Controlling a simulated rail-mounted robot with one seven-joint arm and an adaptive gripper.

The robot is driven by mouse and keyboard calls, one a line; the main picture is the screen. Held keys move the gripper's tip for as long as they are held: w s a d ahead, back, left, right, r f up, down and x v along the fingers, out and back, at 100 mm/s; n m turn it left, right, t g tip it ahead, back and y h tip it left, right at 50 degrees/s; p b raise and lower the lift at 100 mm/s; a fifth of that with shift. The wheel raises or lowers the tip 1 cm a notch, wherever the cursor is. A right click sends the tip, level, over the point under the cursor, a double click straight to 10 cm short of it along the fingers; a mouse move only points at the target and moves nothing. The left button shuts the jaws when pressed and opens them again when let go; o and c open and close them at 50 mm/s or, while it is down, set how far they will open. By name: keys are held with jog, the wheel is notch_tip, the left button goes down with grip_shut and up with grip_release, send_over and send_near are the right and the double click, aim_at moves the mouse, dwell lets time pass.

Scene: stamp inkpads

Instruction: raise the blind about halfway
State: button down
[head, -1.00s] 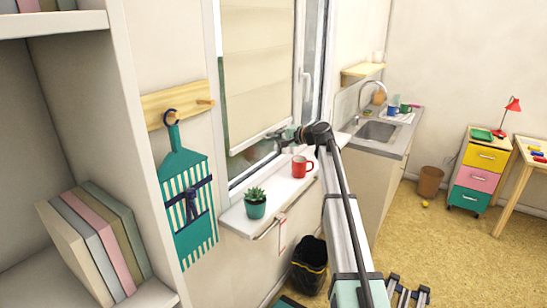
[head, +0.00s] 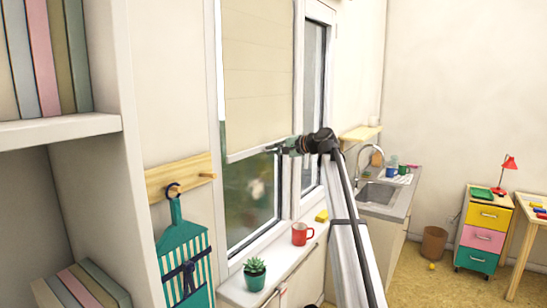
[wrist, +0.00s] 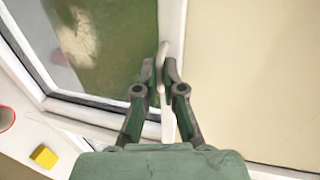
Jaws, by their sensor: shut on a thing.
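The cream blind (head: 262,75) hangs over the upper part of the left window pane, and glass shows below it. Its pale bottom bar (head: 248,151) runs across the pane. My gripper (head: 277,147) is at the right part of this bar. In the wrist view the blind (wrist: 250,70) fills the right side, and my gripper (wrist: 160,78) is shut on the bottom bar (wrist: 166,112), with one finger on each side of it. The blind's top edge is out of view.
The sill (head: 275,268) below holds a potted succulent (head: 254,272), a red mug (head: 301,233) and a yellow block (head: 321,215). A teal apron-like item (head: 183,250) hangs from a wooden peg rail (head: 180,177) at left. A shelf unit (head: 105,60) stands at far left.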

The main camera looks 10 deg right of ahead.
jog(key=c, duration=1.3)
grip_release()
jog(key=shift+s+d, duration=0.1)
jog(key=v, duration=1.1)
jog(key=shift+s+d+r, duration=0.2)
jog(key=shift+s+d, duration=0.05)
jog(key=shift+d, duration=0.05)
